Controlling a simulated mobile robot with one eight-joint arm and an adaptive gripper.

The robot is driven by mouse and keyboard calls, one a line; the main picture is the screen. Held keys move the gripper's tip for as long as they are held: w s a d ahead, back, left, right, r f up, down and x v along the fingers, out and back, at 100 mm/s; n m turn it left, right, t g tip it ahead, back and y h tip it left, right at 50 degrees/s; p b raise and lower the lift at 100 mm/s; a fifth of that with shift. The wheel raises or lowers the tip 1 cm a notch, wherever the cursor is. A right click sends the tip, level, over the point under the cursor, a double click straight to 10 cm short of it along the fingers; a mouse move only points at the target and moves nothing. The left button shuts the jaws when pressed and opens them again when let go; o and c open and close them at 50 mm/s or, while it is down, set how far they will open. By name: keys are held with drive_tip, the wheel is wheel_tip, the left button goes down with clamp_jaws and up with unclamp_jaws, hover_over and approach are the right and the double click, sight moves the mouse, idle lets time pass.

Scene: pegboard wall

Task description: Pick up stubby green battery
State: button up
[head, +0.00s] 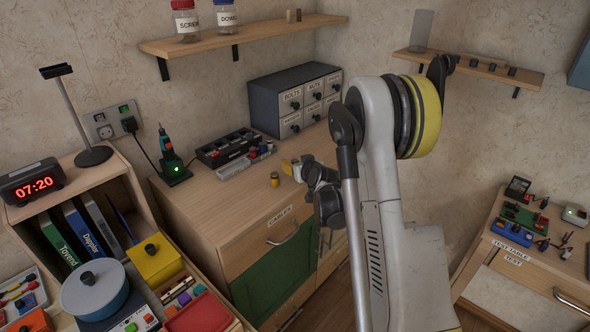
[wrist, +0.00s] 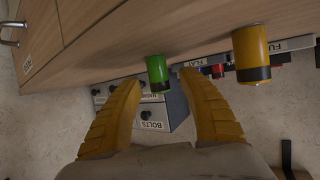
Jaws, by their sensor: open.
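The stubby green battery (wrist: 158,72), a short green cylinder with a dark end band, stands on the wooden cabinet top in the wrist view, which is turned upside down. My gripper (wrist: 160,84) is open, with a yellow finger on either side of the battery's line in the picture. The battery appears just beyond the fingertips, and I see no contact. In the head view my gripper (head: 291,168) is low over the cabinet top, and I cannot make out the green battery there, likely hidden by the gripper or arm.
A larger yellow battery (wrist: 251,53) stands to one side; it also shows in the head view (head: 274,179). A labelled drawer unit (head: 296,100) and a dark organiser tray (head: 228,147) are behind on the cabinet top (head: 235,200). The cabinet's front area is clear.

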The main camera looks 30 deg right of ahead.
drive_tip(key=shift+c, duration=0.4)
clamp_jaws()
drive_tip(key=shift+r, duration=0.1)
